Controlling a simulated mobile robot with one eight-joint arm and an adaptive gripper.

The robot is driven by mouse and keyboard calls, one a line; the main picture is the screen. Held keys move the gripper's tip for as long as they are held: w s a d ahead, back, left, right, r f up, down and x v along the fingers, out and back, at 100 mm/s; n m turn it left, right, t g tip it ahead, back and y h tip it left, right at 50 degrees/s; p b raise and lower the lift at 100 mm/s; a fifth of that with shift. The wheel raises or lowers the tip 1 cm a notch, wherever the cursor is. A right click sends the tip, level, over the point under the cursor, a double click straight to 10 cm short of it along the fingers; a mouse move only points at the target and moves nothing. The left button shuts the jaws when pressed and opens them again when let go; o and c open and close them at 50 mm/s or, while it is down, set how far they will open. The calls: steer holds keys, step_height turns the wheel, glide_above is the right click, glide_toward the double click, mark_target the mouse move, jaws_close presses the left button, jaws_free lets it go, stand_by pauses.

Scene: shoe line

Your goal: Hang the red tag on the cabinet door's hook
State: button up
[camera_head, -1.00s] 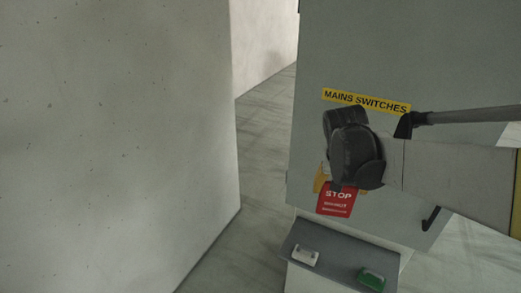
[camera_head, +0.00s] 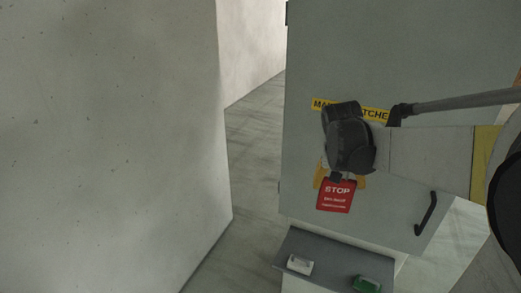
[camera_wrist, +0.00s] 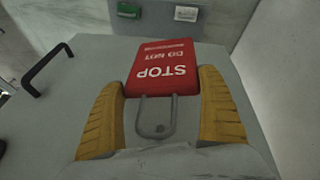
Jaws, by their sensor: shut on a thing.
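The red tag (camera_head: 335,196) reads STOP and has a grey wire loop (camera_wrist: 172,118) at its top, seen in the wrist view. My gripper (camera_head: 340,180) is shut on the tag, with its yellow fingers either side of it. The tag (camera_wrist: 162,66) hangs face out in front of the grey cabinet door (camera_head: 400,60). I cannot tell whether it touches the door. My wrist covers part of the yellow MAINS SWITCHES label (camera_head: 376,115).
A black handle (camera_head: 426,214) is on the door's lower right. Below the door, a grey ledge (camera_head: 325,265) carries a white block (camera_head: 299,264) and a green block (camera_head: 367,285). A pale wall (camera_head: 110,130) stands at left, with open floor between it and the cabinet.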

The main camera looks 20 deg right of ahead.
steer(key=shift+w+d+f, duration=0.15)
steer(key=shift+w+d, duration=1.35)
steer(key=shift+d, duration=0.15)
steer(key=shift+o, duration=0.2)
steer(key=shift+w+d+f+b, duration=0.5)
steer(key=shift+d+f+b, duration=0.1)
steer(key=shift+b, duration=0.35)
steer(key=shift+c, duration=0.2)
steer(key=o, duration=1.1)
steer(key=shift+o, duration=0.2)
